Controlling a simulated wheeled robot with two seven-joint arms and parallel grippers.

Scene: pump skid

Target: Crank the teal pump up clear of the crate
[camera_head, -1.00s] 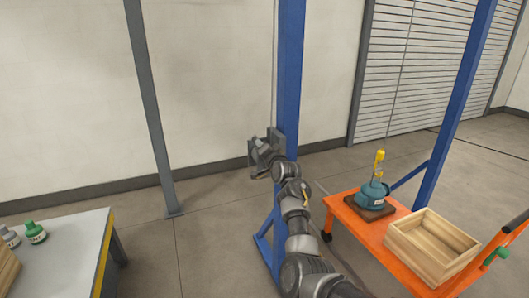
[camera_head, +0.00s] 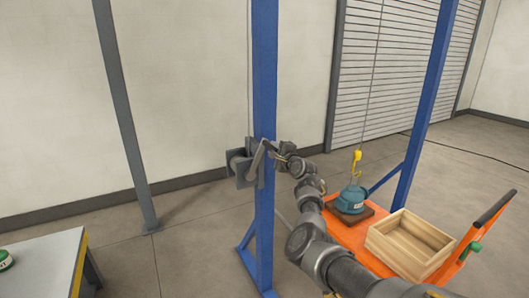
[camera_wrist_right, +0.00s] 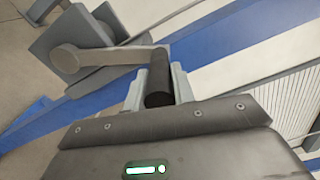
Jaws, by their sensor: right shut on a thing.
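The teal pump (camera_head: 351,200) sits upright over a dark pad on the orange cart, beside the open wooden crate (camera_head: 383,247). The yellow hook (camera_head: 357,157) is just above it on a straight cable; I cannot tell any gap under the pump. The grey winch (camera_head: 240,167) is on the blue post. Its crank arm (camera_wrist_right: 105,56) reaches to a black handle (camera_wrist_right: 158,88) in the right wrist view. My right gripper (camera_head: 284,152) is shut on that handle, right of the post. My left gripper is out of view.
The blue post (camera_head: 264,80) stands right by my arm, with a second blue post (camera_head: 427,90) behind the cart (camera_head: 340,232). A grey table (camera_head: 45,262) is at lower left. The floor between table and post is clear.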

